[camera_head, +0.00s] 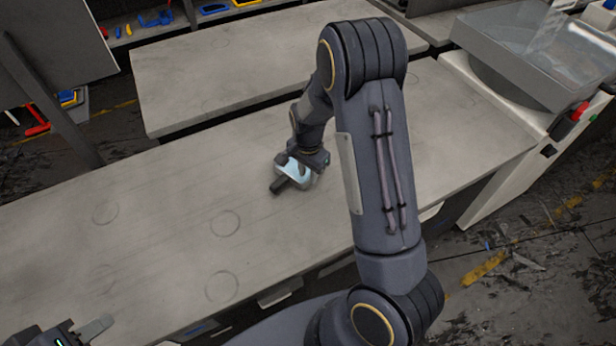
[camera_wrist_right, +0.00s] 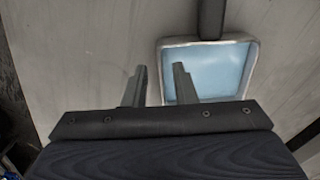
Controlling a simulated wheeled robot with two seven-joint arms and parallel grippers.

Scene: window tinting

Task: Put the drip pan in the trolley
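The drip pan (camera_head: 298,171) lies on the grey workbench, with a pale blue inside, a light rim and a dark handle. In the right wrist view the pan (camera_wrist_right: 221,72) sits right of centre, its handle pointing to the top. My right gripper (camera_wrist_right: 160,68) is open. Its two fingers appear on either side of the pan's left rim, the right one overlapping the blue inside; I cannot tell whether they touch it. In the head view the right gripper (camera_head: 309,160) partly hides the pan. My left gripper (camera_head: 90,328) is cut off at the lower left. I cannot identify a trolley.
The workbench (camera_head: 160,235) is bare around the pan, with faint circles on its left part. A second grey bench (camera_head: 200,85) stands behind. Coloured tools lie on a shelf at the top left.

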